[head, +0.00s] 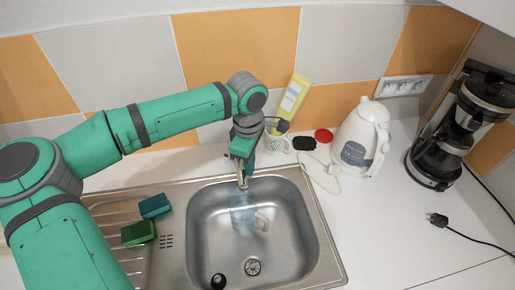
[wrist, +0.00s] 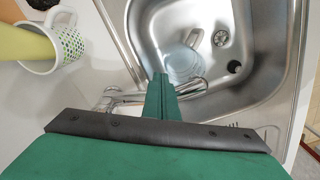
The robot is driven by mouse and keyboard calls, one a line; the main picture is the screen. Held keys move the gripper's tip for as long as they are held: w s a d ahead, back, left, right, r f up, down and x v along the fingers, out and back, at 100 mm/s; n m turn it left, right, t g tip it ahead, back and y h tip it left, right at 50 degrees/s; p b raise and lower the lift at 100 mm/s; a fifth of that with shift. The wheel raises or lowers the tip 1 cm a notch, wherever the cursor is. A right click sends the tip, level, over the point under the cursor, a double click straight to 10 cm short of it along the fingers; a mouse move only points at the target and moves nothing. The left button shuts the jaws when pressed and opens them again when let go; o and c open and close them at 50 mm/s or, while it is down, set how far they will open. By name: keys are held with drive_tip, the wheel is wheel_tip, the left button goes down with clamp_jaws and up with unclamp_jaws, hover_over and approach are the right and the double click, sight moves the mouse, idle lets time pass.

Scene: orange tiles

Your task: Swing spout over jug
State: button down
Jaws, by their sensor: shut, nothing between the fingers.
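The metal tap spout (wrist: 188,90) lies crosswise in the wrist view, running from the tap's base at the sink's edge toward the basin. In the head view my arm hides most of the tap. A clear bluish jug (head: 243,216) stands in the sink; it also shows in the wrist view (wrist: 183,62), with its handle toward the drain. The spout's free end appears close to the jug's near side; I cannot tell whether it is above the opening. My gripper (wrist: 160,78) is shut and empty, pointing down beside the spout. Whether it touches the spout is unclear.
The steel sink (head: 311,237) has a drainboard at left with blue (head: 154,206) and green (head: 138,233) sponges. Behind the tap stand a dotted mug (head: 276,143) and yellow bottle (head: 292,98). A white kettle (head: 357,140) and coffee maker (head: 462,130) stand at right.

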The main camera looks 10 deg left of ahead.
drive_tip(key=shift+a, duration=0.1)
wheel_tip(320, 180, up, 9)
drive_tip(key=d, duration=0.1)
drive_tip(key=shift+w+d, duration=0.25)
drive_tip(key=shift+d, duration=0.05)
idle(0.7)
drive_tip(key=shift+a, duration=0.1)
